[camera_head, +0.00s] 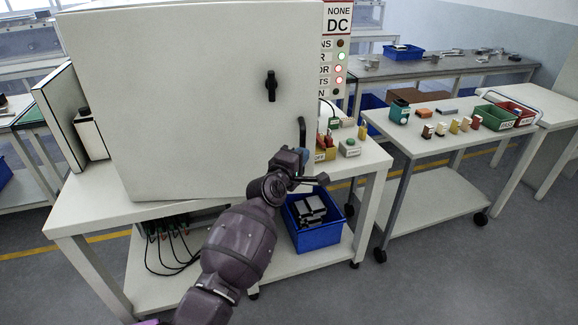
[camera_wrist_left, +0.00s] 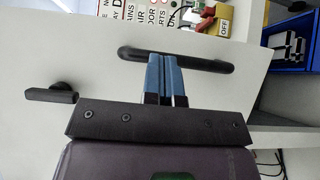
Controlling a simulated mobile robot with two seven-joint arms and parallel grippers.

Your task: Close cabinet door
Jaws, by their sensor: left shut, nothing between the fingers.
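The cabinet door (camera_head: 180,90) is a large white upright panel on the white table. It carries a black turn knob (camera_head: 270,86) and a black bar handle (camera_head: 301,131) at its lower right. In the left wrist view the door (camera_wrist_left: 70,50) fills the left, with the knob (camera_wrist_left: 50,93) and handle (camera_wrist_left: 205,63). My left gripper (camera_head: 305,160) is just below the handle in the head view. Its blue fingers (camera_wrist_left: 166,60) are shut and empty, with the tips overlapping the bar; I cannot tell whether they touch. The cabinet's inside is hidden. My right gripper is out of view.
A labelled panel with indicator lights (camera_head: 336,60) stands right of the door. Yellow switch boxes (camera_head: 326,153) sit on the table's right end. A blue bin (camera_head: 315,238) is on the lower shelf. A side cart (camera_head: 435,115) holds small parts and bins.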

